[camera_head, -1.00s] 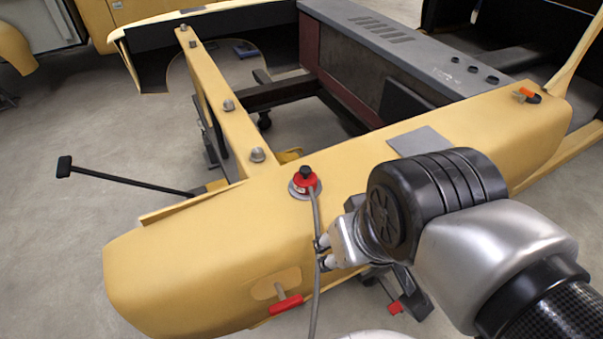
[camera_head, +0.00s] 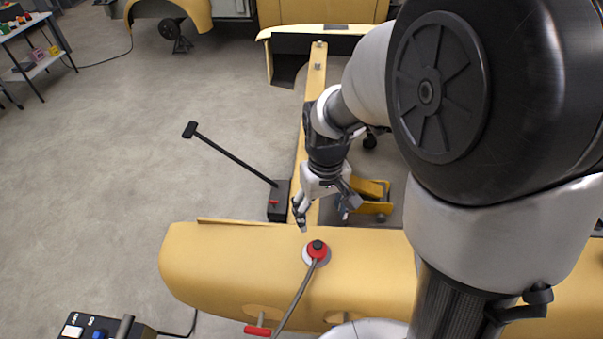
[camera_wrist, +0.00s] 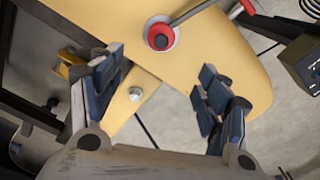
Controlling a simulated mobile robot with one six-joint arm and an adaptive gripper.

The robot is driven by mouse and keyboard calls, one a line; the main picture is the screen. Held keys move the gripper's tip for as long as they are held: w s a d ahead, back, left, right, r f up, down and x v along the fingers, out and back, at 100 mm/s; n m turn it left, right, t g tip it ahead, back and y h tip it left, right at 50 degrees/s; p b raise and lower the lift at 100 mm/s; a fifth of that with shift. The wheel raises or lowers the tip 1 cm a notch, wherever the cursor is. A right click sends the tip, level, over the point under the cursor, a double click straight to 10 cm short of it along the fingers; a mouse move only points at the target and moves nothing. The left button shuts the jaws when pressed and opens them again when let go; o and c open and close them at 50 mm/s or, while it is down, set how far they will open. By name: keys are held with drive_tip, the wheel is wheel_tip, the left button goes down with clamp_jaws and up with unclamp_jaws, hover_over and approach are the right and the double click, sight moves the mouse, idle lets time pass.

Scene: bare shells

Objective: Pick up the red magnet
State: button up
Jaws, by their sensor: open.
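The red magnet (camera_head: 317,249) is a round red piece with a black knob on a pale round base, with a grey cable leading off it. It sits on the yellow body panel (camera_head: 215,262). My gripper (camera_head: 323,214) is open and empty, just beyond the magnet in the head view, fingers pointing down toward the panel. In the wrist view, the magnet (camera_wrist: 161,36) lies ahead of the gap between the two spread fingers (camera_wrist: 160,78), apart from both.
A yellow beam (camera_head: 315,85) with bolts runs back from the panel under my arm. A black long-handled tool (camera_head: 235,157) stands to the left. A red handle (camera_head: 257,331) is at the panel's near edge. A control box (camera_head: 100,328) is at lower left. Open floor lies left.

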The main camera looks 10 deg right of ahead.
sight(318, 243)
wheel_tip(318, 243, down, 17)
drive_tip(key=shift+a+r+b, duration=0.1)
drive_tip(key=shift+b, duration=0.7)
drive_tip(key=shift+c, duration=0.5)
drive_tip(key=c, duration=1.3)
drive_tip(key=shift+r, duration=0.1)
